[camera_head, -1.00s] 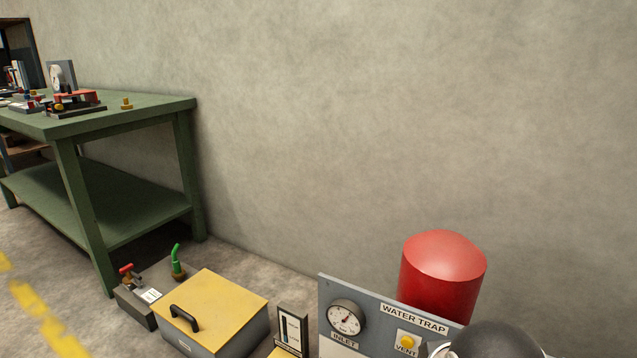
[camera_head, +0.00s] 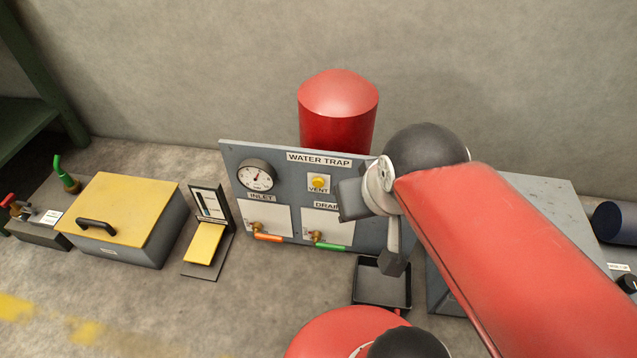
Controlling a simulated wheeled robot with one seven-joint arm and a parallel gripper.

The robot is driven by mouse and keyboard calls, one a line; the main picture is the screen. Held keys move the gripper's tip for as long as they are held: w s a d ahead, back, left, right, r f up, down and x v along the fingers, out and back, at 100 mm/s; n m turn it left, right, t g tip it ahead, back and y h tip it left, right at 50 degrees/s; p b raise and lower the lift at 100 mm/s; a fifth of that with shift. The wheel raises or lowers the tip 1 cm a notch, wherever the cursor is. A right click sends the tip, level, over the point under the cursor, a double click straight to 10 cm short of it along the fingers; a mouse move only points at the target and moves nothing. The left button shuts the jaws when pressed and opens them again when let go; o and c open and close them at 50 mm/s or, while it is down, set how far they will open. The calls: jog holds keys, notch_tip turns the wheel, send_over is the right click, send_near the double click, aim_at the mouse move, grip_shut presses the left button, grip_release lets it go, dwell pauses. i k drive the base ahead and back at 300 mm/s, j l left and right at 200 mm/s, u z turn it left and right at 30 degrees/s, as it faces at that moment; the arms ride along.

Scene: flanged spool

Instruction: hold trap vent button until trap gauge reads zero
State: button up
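The grey water trap panel (camera_head: 285,161) stands on the floor in front of the wall. Its round gauge (camera_head: 256,176), labelled INLET, has a white face; the needle points up and slightly right, and the figures are too small to read. The yellow vent button (camera_head: 318,183) sits on a white plate to the right of the gauge and is uncovered. My gripper (camera_head: 372,231) is right of the button, in front of the panel's right half. Its two dark fingers look spread, with nothing seen between them. It is apart from the button in the picture and hides part of the DRAIN label.
Below are an orange-handled valve (camera_head: 267,237) and a green-handled valve (camera_head: 328,246). A black tray (camera_head: 382,284) lies on the floor under my gripper. A red tank (camera_head: 338,112) stands behind the panel.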

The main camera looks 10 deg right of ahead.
aim_at(317, 182)
jog(key=k+l, duration=0.15)
jog(key=k, duration=0.2)
jog(key=k+l, duration=0.15)
jog(key=k, duration=0.25)
jog(key=k+l, duration=0.15)
jog(key=k, duration=0.2)
